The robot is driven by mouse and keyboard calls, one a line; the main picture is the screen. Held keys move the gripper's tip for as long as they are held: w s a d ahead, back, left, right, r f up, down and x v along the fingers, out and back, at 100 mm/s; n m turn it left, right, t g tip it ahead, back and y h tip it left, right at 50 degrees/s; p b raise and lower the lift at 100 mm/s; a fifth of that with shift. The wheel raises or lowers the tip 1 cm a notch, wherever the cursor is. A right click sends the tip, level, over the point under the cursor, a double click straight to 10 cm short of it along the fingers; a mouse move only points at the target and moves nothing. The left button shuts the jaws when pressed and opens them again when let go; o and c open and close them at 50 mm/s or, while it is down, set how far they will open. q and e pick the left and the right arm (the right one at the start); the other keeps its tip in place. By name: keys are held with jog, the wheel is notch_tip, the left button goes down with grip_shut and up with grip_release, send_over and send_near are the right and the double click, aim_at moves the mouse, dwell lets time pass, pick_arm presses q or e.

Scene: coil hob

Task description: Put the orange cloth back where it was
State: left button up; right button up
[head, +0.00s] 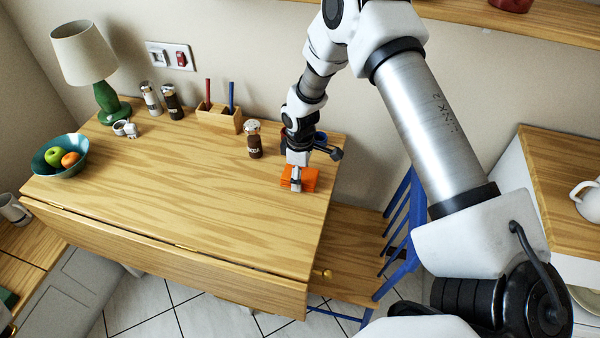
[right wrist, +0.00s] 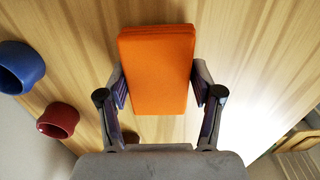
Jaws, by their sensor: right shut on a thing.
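The orange cloth (head: 311,182) is a folded block at the right end of the wooden table, near its right edge. In the right wrist view the cloth (right wrist: 157,70) lies between the two fingers. My right gripper (head: 296,184) points down over it and is shut on it, with a finger on each long side. The cloth seems to be at or just above the table top; I cannot tell if it touches. My left gripper is not in view.
The wooden table (head: 170,180) is clear in the middle. A dark shaker (head: 254,140) and a pen holder (head: 220,119) stand behind. A blue cup (right wrist: 20,67) and a red cup (right wrist: 58,120) are beside the gripper. A blue chair (head: 399,228) stands right of the table.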

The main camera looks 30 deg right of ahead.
jog(key=shift+f, duration=0.2)
jog(key=shift+f, duration=0.1)
jog(key=o, duration=1.3)
jog(key=shift+w, duration=0.1)
notch_tip(320, 180, up, 12)
jog(key=shift+r+b, duration=0.25)
jog(key=shift+b, duration=0.2)
